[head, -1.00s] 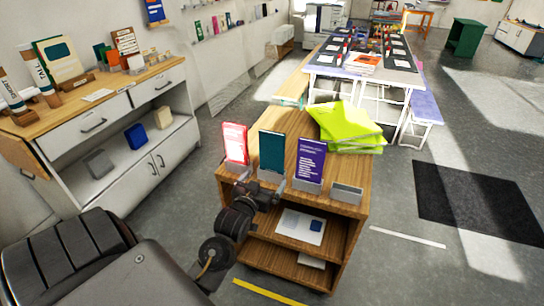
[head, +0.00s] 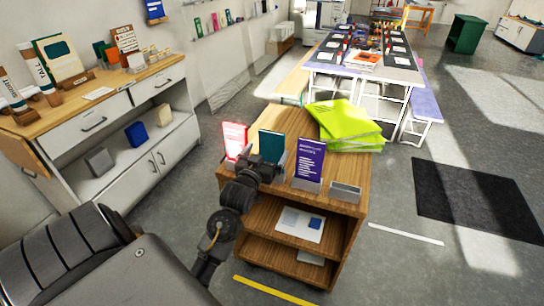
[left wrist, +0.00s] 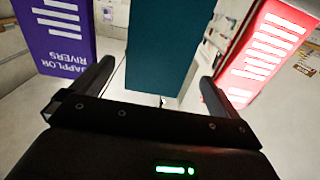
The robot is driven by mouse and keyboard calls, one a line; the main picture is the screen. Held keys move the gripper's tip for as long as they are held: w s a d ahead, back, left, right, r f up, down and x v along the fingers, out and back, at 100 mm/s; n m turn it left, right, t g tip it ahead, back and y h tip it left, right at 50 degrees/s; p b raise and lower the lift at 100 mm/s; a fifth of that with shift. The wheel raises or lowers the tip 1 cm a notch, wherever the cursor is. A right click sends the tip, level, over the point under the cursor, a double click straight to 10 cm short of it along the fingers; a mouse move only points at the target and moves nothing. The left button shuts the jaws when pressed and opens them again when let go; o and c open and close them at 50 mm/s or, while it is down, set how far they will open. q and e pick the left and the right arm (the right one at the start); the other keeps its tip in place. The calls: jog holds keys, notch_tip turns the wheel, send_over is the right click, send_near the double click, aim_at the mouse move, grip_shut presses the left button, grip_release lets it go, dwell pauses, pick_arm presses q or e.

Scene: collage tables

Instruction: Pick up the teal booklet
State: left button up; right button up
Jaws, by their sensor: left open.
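The teal booklet (head: 271,146) stands upright in a holder on the wooden shelf unit's top, between a red booklet (head: 234,139) and a purple booklet (head: 309,159). My left gripper (head: 266,163) is in front of the teal booklet and hides its lower part and holder. In the left wrist view the teal booklet (left wrist: 160,45) lies between the two open fingers of my left gripper (left wrist: 157,82), with gaps on both sides. The purple booklet (left wrist: 60,35) and red booklet (left wrist: 268,50) flank it there. My right gripper is not in view.
An empty grey holder (head: 345,191) stands right of the purple booklet. Yellow-green folders (head: 345,125) lie behind on the wooden shelf unit (head: 345,208). A white cabinet (head: 120,120) stands left. Open floor lies to the right.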

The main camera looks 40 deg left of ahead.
aim_at(271, 146)
pick_arm(q)
jog(key=x, duration=0.2)
jog(key=p+x, duration=0.1)
jog(key=x, duration=0.1)
jog(key=shift+d+r, duration=0.15)
jog(key=shift+r, duration=0.05)
jog(key=shift+w+a+f, duration=0.15)
jog(key=shift+w+a, duration=0.05)
jog(key=shift+w, duration=0.25)
jog(key=c, duration=1.3)
